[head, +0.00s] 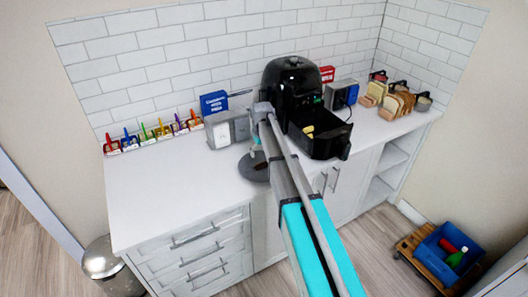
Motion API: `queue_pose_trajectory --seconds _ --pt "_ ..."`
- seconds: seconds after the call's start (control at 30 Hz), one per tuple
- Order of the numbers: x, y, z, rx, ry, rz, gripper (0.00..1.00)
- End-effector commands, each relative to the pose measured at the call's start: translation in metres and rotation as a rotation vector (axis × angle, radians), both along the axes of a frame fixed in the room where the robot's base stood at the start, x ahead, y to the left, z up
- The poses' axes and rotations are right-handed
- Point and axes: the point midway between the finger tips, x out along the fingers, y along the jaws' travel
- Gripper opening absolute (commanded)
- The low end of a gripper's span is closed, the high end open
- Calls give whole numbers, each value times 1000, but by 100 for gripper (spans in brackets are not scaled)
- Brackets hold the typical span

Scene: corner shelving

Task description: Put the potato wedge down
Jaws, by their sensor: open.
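A black air fryer (293,80) stands on the white counter with its drawer (325,146) pulled out. A small yellow piece (309,131), which looks like a potato wedge, lies inside the drawer near its left side. My gripper (256,152) is at the end of my arm, left of the drawer and above a dark grey round disc (253,173) on the counter. The gripper is open, but its fingers are small and partly hidden by my arm. I see no wedge between them, and cannot tell whether one lies on the disc.
A grey toaster (228,130) and a blue box (213,102) stand left of the fryer. Coloured-handled containers (150,135) line the back left. A second toaster (341,94) and bread loaves (392,104) are at right. The counter's left front (165,195) is clear.

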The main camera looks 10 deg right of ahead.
Motion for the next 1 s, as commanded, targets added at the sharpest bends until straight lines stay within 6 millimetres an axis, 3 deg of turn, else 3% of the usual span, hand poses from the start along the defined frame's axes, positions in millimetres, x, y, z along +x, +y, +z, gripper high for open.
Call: queue_pose_trajectory --seconds 0.5,1.0 --pt "0 0 46 0 0 0 100" --pt "0 -1 56 0 0 -1 100"
